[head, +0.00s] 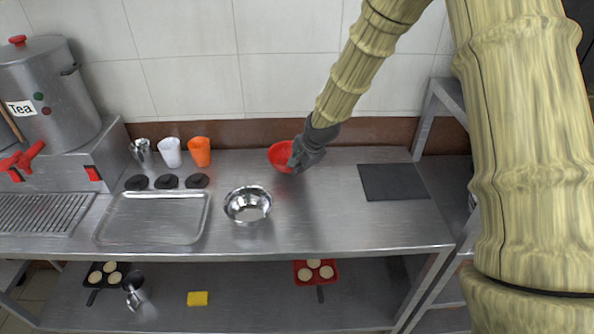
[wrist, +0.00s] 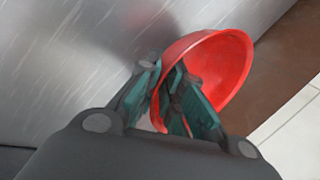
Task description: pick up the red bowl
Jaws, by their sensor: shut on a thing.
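The red bowl (head: 279,155) is at the back of the steel counter, near the wall, in the head view. My gripper (head: 299,160) is at its right side. In the wrist view the bowl (wrist: 222,62) is tilted, and my gripper (wrist: 172,95) is shut on its wall, with one finger inside the bowl and the other outside. The head view does not show clearly whether the bowl touches the counter.
A steel bowl (head: 248,205) stands front left of the red bowl. A metal tray (head: 152,218), black lids (head: 167,182), an orange cup (head: 200,151) and a white cup (head: 170,152) are farther left. A dark mat (head: 393,182) lies right. The counter between is clear.

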